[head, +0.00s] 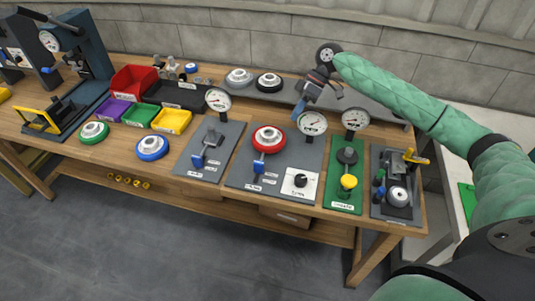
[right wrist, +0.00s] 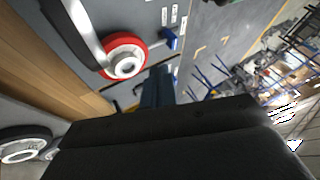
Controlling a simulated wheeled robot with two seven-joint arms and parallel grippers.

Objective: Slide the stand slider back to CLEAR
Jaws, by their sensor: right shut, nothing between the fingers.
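A blue handle (head: 258,167), which looks like the slider, sits on a grey plate (head: 240,178) in front of a red-rimmed ring (head: 268,139). Small white labels lie beside it, too small to read, so I cannot tell which position it is at. In the right wrist view, the blue handle (right wrist: 171,39) shows beside the red ring (right wrist: 124,56). My right gripper (head: 298,110) is shut and empty, above the back of the plate near a gauge, apart from the handle. Its blue fingers also show in the right wrist view (right wrist: 158,86). My left gripper is out of view.
A round gauge (head: 312,123) stands behind the plate, close to my right gripper. A similar plate with another blue handle (head: 198,161) is to the left. A green plate (head: 344,194) with a yellow knob is to the right. The floor in front is clear.

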